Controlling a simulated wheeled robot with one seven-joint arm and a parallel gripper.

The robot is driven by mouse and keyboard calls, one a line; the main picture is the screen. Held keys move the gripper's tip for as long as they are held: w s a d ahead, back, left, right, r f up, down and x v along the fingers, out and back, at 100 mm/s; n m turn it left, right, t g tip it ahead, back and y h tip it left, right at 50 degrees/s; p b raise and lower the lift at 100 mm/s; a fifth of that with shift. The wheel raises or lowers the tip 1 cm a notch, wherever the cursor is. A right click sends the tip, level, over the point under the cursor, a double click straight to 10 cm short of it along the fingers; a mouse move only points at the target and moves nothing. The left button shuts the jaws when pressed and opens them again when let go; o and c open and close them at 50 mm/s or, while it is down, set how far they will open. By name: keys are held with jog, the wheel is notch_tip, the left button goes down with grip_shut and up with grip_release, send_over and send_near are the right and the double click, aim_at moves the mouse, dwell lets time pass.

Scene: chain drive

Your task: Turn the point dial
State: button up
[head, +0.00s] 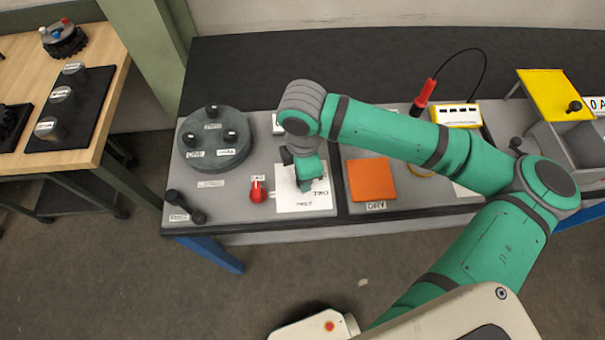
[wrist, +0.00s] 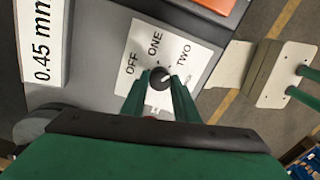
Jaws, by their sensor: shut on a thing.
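The point dial (wrist: 160,78) is a dark round knob with a pale pointer line. It sits on a white label plate (head: 318,199) marked OFF, ONE and TWO, which also shows in the wrist view (wrist: 200,50). The pointer line slants toward the side of the word TWO. My gripper (wrist: 158,90) is shut on the dial, with one green finger on each side of it. In the head view my gripper (head: 306,186) is over the plate and hides the dial.
A red knob (head: 258,190) is just left of the plate, and a black lever (head: 186,207) is farther left. A round grey turntable (head: 213,140) stands behind them. An orange pad (head: 371,180) lies to the right. A red-handled tool (head: 424,95) stands near a yellow box (head: 455,115).

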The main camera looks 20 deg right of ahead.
dwell(0.4)
jog(key=o, duration=1.1)
jog(key=shift+c, duration=0.2)
notch_tip(320, 180, up, 11)
jog(key=shift+f, duration=0.1)
